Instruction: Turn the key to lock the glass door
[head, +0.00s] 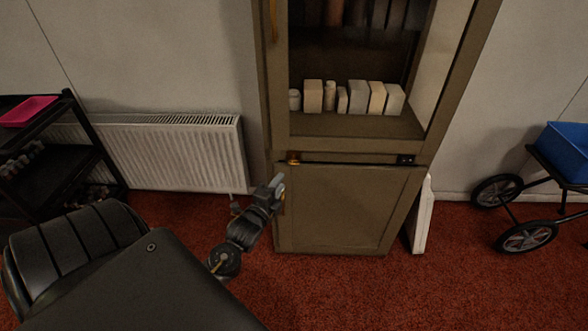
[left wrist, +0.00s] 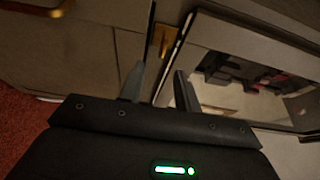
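The brown cabinet has a glass door (head: 355,60) above and a solid lower door (head: 340,205). A small brass piece (head: 293,158), which looks like the key, sits at the lower left corner of the glass door. It also shows in the left wrist view (left wrist: 165,40), beyond the gap between the fingers. My left gripper (head: 279,184) is just below and left of it in the head view. In the left wrist view my left gripper (left wrist: 158,82) is open, its fingers apart with nothing between them. My right gripper is out of view.
Several pale boxes (head: 352,97) stand inside the cabinet. A radiator (head: 165,150) and a black shelf cart (head: 50,190) are at the left. A white panel (head: 423,215) leans at the cabinet's right side. A wheeled cart with a blue bin (head: 565,150) stands farther right.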

